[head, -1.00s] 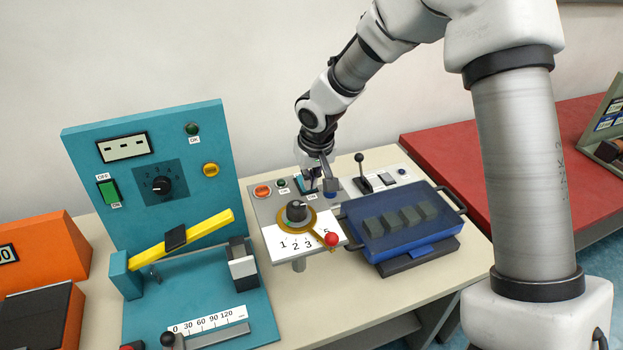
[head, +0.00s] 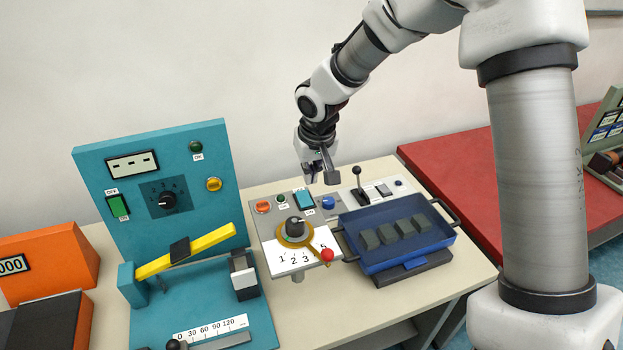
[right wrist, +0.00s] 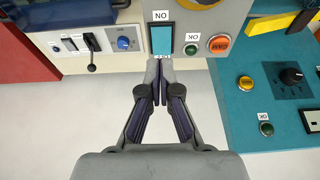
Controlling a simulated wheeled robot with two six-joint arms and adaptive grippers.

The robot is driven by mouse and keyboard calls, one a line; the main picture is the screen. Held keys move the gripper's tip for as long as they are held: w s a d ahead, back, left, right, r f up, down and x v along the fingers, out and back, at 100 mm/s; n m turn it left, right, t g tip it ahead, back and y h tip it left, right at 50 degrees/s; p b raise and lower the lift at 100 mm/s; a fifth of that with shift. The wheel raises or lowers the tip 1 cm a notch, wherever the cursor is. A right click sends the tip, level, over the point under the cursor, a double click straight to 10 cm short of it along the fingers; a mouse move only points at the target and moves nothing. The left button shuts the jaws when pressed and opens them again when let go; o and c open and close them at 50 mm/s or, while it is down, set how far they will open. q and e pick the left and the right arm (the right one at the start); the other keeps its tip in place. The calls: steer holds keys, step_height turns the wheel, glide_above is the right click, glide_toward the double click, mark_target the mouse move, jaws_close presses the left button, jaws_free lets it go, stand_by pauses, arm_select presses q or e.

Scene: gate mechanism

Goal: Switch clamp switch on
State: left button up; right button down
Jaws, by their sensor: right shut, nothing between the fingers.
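A light-blue rocker switch (head: 303,199) sits on the grey panel (head: 268,228), between a small green lamp and a blue knob. It also shows in the right wrist view (right wrist: 162,38), beside a label reading ON upside down there. I cannot tell which way the rocker is tipped. My right gripper (head: 321,180) is above and behind the panel, apart from the switch. In the right wrist view my right gripper (right wrist: 158,68) is shut and empty, its tips just short of the switch in the picture. My left gripper is not in view.
The teal station (head: 150,210) with its green switch (head: 118,206) and yellow bar (head: 208,238) stands left. A red-tipped lever (head: 327,255) sits in front of the grey panel. A blue tray (head: 385,255) of dark blocks and a black lever (head: 357,178) lie to the right.

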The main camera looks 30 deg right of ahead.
arm_select(q)
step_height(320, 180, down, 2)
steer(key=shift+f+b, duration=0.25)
steer(key=shift+b, duration=0.4)
arm_select(e)
steer(key=s+a+r, duration=0.1)
steer(key=s+r, duration=0.3)
steer(key=r, duration=0.2)
steer(key=shift+r, duration=0.25)
steer(key=shift+w, duration=0.25)
